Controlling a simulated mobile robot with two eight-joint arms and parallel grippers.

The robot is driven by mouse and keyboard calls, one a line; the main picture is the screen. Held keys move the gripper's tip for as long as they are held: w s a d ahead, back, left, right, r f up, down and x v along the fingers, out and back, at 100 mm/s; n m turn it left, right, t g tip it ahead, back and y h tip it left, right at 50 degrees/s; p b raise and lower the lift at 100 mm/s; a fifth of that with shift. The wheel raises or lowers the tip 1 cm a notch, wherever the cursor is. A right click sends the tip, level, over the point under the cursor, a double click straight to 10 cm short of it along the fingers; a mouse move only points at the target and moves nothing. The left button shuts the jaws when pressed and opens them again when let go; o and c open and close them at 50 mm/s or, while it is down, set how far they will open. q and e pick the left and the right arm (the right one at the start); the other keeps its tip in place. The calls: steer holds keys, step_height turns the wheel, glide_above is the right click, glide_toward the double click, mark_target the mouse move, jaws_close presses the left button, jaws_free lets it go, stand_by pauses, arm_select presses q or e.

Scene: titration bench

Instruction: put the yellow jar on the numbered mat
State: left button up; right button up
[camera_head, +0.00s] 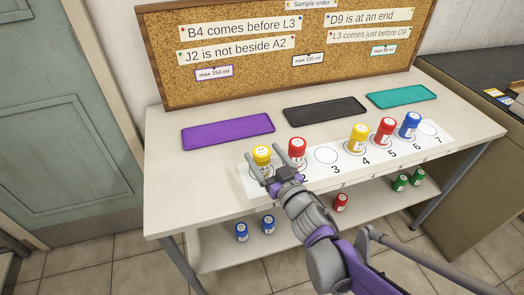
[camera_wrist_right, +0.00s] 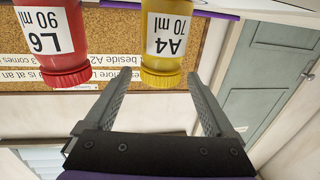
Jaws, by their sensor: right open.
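The numbered mat (camera_head: 318,177) is a white strip along the front of the bench. A yellow jar labelled A4, 70 ml (camera_head: 262,154) stands upright at the mat's left end, at about spot 1; its base is partly hidden by my gripper. My right gripper (camera_head: 263,165) is open, with its fingers on either side of this jar. In the right wrist view the A4 jar (camera_wrist_right: 163,35) appears upside down, its cap between the open fingertips (camera_wrist_right: 158,78), with gaps beside it. A second yellow jar (camera_head: 358,137) stands at spot 4. My left gripper is not in view.
A red jar labelled L6 (camera_head: 297,148) stands close beside the A4 jar. Another red jar (camera_head: 385,130) and a blue jar (camera_head: 410,124) stand further right. Circles 3 and 7 are empty. Purple (camera_head: 228,131), black (camera_head: 325,110) and teal (camera_head: 402,95) trays lie behind.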

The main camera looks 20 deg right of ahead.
steer(key=s+d+p, duration=0.1)
steer(key=s+d, duration=0.1)
steer(key=s, duration=0.8)
steer(key=s+d+f+m+g+h, duration=0.3)
steer(key=d+f+m+g+h, duration=0.1)
steer(key=d+f+h, duration=0.2)
steer(key=s+a+f+n+g+y, duration=0.1)
steer(key=s+a+f+g, duration=0.1)
steer(key=s+f+g, duration=0.2)
steer(key=s+a+f+g+y, duration=0.1)
steer(key=s+a+f+g, duration=0.2)
steer(key=s, duration=0.7)
steer(key=shift+a+f+n+g+y, duration=0.3)
steer(key=shift+f+n+g, duration=0.1)
steer(key=shift+f+g, duration=0.55)
steer(key=shift+s+d, duration=0.1)
